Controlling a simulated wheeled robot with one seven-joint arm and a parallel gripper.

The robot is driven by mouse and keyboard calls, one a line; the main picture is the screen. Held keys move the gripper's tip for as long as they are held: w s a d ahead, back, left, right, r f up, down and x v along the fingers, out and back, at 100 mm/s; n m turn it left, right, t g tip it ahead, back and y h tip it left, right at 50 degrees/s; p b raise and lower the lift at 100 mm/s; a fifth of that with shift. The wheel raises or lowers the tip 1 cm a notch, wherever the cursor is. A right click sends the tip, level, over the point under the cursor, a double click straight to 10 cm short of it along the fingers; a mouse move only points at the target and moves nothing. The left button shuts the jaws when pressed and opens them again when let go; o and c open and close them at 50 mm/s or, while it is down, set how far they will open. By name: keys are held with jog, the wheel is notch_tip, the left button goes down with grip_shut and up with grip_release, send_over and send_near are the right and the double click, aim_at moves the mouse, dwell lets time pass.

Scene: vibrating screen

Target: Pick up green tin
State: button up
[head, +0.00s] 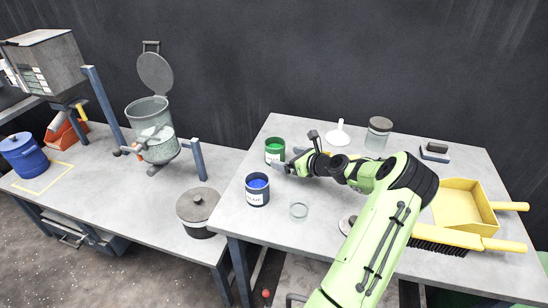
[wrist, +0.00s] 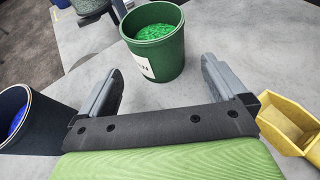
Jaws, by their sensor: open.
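The green tin (head: 275,151) stands upright on the right-hand table, toward its back left. It is open at the top, holds green material and has a white label. In the wrist view the green tin (wrist: 158,58) stands just ahead of the fingertips, about midway between them. My gripper (head: 287,168) reaches in from the right, close beside the tin. In the wrist view my gripper (wrist: 162,78) has its two grey fingers wide apart with nothing between them.
A blue tin (head: 257,190) stands close to my gripper's near side, at left in the wrist view (wrist: 20,115). A dark lidded pot (head: 198,208) stands left.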

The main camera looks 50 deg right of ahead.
aim_at(282, 155)
jog(key=b+x, duration=0.2)
jog(key=x, duration=0.4)
jog(key=shift+w, duration=0.25)
jog(key=shift+r, duration=0.1)
jog(key=shift+s+a, duration=0.1)
jog(key=shift+c, duration=0.5)
jog(key=shift+r, duration=0.1)
jog(key=c, duration=1.1)
